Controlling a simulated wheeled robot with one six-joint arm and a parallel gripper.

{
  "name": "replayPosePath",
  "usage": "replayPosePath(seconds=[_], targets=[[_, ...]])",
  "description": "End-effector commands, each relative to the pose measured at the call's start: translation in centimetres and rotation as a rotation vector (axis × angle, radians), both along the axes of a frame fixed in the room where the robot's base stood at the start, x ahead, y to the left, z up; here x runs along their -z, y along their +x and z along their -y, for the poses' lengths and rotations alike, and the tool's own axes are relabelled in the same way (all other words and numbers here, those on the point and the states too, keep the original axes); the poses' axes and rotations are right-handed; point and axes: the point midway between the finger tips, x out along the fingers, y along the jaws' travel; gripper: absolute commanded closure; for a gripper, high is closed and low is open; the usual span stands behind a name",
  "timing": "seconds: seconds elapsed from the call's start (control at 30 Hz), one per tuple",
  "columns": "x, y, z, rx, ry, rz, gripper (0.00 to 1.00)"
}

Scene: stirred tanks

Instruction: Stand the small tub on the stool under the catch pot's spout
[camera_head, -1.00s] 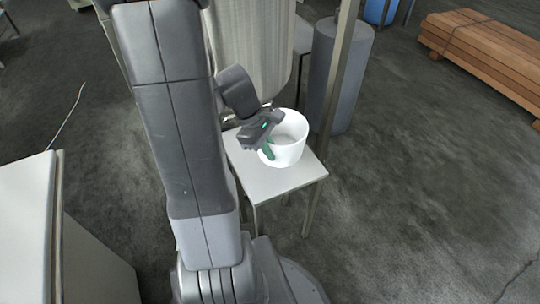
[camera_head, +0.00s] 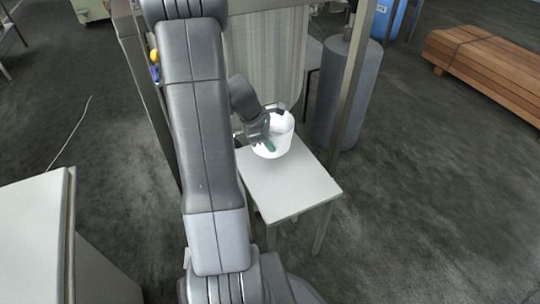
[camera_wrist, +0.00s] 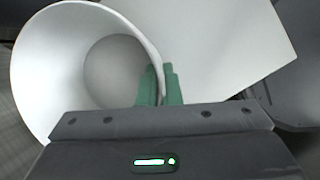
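The small tub (camera_head: 283,144) is white, round and open-topped, and looks upright at the back edge of the pale stool (camera_head: 290,188). I cannot tell whether its base touches the stool top. My gripper (camera_head: 268,146) is at the tub's near left side. In the wrist view, the green fingers (camera_wrist: 160,84) are closed on the wall of the tub (camera_wrist: 40,70), one on each side, and the stool top (camera_wrist: 225,45) shows beside it. A tall ribbed metal vessel (camera_head: 262,60), perhaps the catch pot, stands behind the tub. I cannot make out its spout.
A metal frame post (camera_head: 350,85) rises right of the stool, before a grey cylinder (camera_head: 343,95). A pale cabinet (camera_head: 35,230) is at the lower left. A timber stack (camera_head: 490,65) lies far right. The floor right of the stool is clear.

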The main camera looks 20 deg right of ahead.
Motion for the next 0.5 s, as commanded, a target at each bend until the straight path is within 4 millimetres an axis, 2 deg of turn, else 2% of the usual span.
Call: replayPosePath(seconds=[0.3,0.5], targets=[[4.0,0.0,0.0,0.0,0.0,0.0,1.0],[3.9,0.0,0.0,0.001,-0.001,0.002,1.0]])
